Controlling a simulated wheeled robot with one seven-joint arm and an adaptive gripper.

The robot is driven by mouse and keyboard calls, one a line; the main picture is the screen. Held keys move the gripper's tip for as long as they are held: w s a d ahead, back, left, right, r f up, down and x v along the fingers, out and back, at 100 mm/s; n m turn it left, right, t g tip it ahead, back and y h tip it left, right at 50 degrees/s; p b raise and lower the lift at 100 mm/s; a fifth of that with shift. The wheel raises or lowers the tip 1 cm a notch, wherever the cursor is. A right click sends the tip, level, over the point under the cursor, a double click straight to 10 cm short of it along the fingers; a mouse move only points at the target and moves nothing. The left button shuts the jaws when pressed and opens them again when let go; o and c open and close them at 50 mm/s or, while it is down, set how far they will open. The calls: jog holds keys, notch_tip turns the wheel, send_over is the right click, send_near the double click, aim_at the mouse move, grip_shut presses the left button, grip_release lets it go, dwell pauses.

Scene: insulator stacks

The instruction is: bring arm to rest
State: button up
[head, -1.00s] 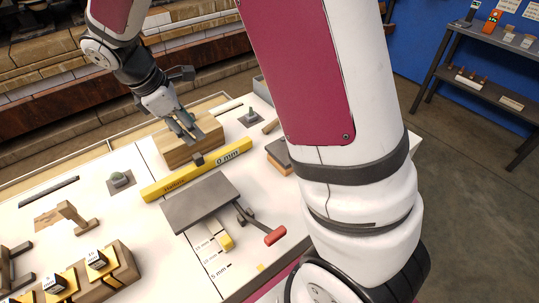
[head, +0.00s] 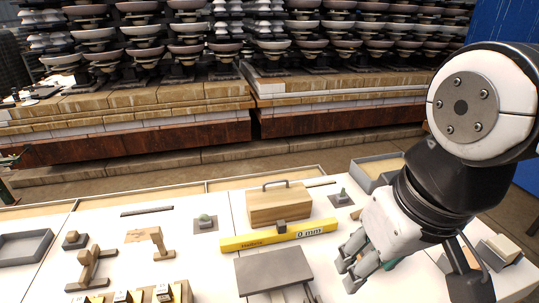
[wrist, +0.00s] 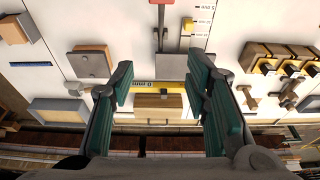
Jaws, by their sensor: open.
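My gripper (head: 358,262) is at the lower right of the head view, raised in front of the white table (head: 130,224). In the wrist view my gripper (wrist: 166,98) shows its two green-padded fingers spread wide apart with nothing between them. The wooden box with a handle (head: 279,205) stands beyond the yellow bar (head: 265,239), and the grey plate (head: 273,269) lies nearer. In the wrist view the wooden box (wrist: 158,107) shows between and below the fingers, farther off. My arm covers part of the table's right side.
A grey open tray (head: 376,172) is at the back right and another (head: 22,246) at the left. Wooden stands (head: 92,267) and small blocks are at the front left. Insulator stacks (head: 185,40) stand on timber beams behind the table.

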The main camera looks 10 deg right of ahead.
jog(key=shift+s, duration=0.2)
notch_tip(320, 180, up, 7)
jog(key=t+p, duration=0.1)
jog(key=p, duration=0.4)
jog(key=shift+t+p, duration=0.3)
jog(key=shift+p, duration=0.05)
dwell(0.5)
